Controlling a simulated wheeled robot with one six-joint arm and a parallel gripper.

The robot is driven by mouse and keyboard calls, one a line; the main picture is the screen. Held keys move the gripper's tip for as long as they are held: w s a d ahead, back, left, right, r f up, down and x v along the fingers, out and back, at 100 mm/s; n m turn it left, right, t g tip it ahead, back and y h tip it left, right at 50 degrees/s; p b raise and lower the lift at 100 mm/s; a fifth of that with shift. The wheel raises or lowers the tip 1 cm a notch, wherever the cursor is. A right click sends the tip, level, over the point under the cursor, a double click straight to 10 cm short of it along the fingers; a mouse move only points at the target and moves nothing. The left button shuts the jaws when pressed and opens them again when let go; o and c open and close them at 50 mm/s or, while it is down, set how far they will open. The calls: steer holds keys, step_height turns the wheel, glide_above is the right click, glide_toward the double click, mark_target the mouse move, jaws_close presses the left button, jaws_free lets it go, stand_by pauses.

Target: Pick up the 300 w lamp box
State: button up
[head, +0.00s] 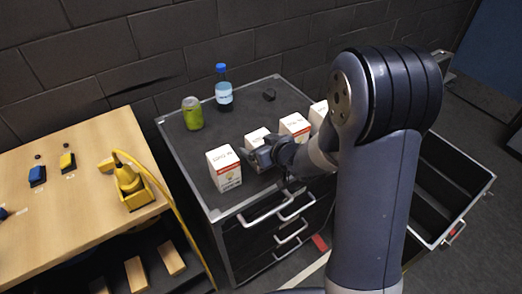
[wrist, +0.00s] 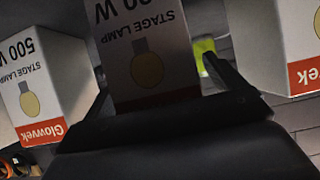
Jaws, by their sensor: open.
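Several white lamp boxes with red bands stand in a row on the dark cabinet top. My gripper (head: 266,156) is low in front of the second box from the left (head: 256,136). The wrist view is upside down; there this box (wrist: 148,55) reads "00 W STAGE LAMP", its first digit cut off. It sits between the open fingers (wrist: 160,78), not visibly gripped. The box at the wrist view's left (wrist: 35,80) reads 500 W. The box at its right (wrist: 292,45) shows no readable wattage. I cannot tell which box is 300 W.
The leftmost box (head: 224,170) and third box (head: 295,127) stand close on either side of my gripper. A green can (head: 192,114) and blue-capped bottle (head: 223,90) stand behind. The cabinet's drawer handles (head: 290,232) face front. A wooden table (head: 80,215) is at left.

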steer(key=c, duration=1.1)
